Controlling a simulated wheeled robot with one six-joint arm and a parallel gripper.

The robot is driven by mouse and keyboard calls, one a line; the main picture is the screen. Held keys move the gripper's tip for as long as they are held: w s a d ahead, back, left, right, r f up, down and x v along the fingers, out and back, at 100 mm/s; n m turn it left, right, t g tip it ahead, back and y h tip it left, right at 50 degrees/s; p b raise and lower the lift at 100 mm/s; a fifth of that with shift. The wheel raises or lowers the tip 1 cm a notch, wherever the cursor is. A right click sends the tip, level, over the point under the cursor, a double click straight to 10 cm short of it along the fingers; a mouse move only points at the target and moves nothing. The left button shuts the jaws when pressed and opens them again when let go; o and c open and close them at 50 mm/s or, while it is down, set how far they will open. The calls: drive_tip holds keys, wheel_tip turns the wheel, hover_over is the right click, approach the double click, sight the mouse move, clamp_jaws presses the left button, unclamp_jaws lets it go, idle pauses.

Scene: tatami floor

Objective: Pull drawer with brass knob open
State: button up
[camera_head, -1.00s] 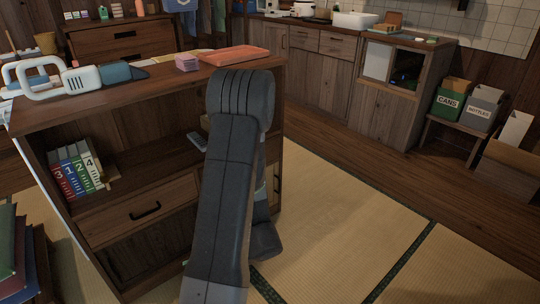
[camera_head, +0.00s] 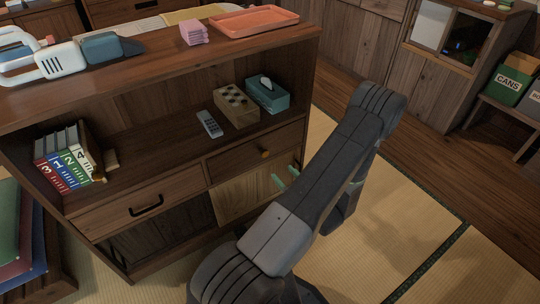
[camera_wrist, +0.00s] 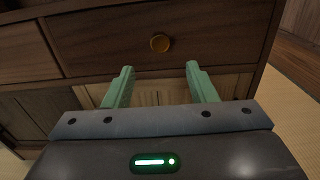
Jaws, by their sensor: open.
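The drawer with the brass knob (camera_head: 240,157) is the right one of two drawers in the wooden shelf unit, and it looks closed. Its round brass knob (camera_head: 265,153) also shows in the wrist view (camera_wrist: 160,43), above and between my fingertips. My gripper (camera_head: 286,181) has green fingers, open and empty, a little below and to the right of the knob in the head view. In the wrist view the fingers (camera_wrist: 160,68) point towards the drawer front, apart from the knob. My arm hides the unit's lower right part.
The left drawer (camera_head: 140,205) has a black bar handle. A lighter wood panel (camera_head: 240,198) lies below the knob drawer. Numbered binders (camera_head: 68,168), a remote (camera_head: 209,124), a patterned box (camera_head: 236,105) and a teal tissue box (camera_head: 267,93) stand on the shelf. Tatami floor (camera_head: 420,220) is clear at right.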

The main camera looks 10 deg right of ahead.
sight(266, 154)
drive_tip(key=b+x, duration=0.1)
drive_tip(key=x, duration=0.9)
drive_tip(key=shift+w+a+b, duration=0.15)
drive_tip(key=shift+w+b, duration=0.15)
drive_tip(key=shift+b, duration=0.05)
drive_tip(key=shift+c, duration=0.4)
clamp_jaws()
